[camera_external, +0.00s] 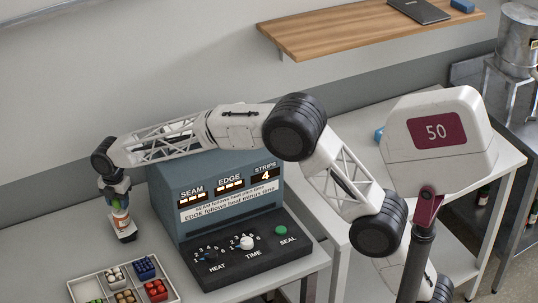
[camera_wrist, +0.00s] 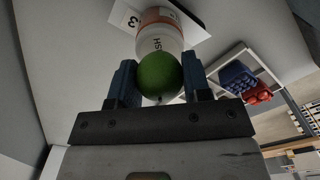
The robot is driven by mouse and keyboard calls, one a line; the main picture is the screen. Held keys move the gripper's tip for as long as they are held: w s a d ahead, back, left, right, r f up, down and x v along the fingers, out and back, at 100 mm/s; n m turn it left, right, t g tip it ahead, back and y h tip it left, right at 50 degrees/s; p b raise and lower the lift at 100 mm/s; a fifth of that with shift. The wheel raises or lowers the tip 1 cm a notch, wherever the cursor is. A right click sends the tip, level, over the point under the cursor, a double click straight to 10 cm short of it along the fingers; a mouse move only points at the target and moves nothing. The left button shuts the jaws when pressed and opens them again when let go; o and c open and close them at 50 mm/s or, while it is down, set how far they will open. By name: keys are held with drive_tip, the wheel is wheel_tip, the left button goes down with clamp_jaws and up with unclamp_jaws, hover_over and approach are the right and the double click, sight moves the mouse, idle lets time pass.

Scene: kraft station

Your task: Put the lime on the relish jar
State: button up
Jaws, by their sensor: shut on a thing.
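My gripper (camera_wrist: 160,84) is shut on the lime (camera_wrist: 159,73), a round green fruit held between its two blue fingers. In the external view my gripper (camera_external: 116,188) points down at the left, right above the relish jar (camera_external: 122,222). The jar has a white and orange label and stands upright on the table. In the wrist view the jar (camera_wrist: 160,28) shows just beyond the lime, partly covered by it. I cannot tell whether the lime touches the jar's top.
A numbered card (camera_wrist: 130,19) lies by the jar's foot. A divided tray (camera_external: 88,285) with blue, red and other small items stands in front of it. A blue-grey sealing machine (camera_external: 225,205) stands close on the right. The table left of the jar is clear.

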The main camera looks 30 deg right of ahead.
drive_tip(key=shift+f, duration=0.5)
drive_tip(key=shift+f, duration=0.1)
drive_tip(key=o, duration=0.9)
wheel_tip(320, 180, up, 12)
drive_tip(key=shift+r, duration=0.1)
idle(0.7)
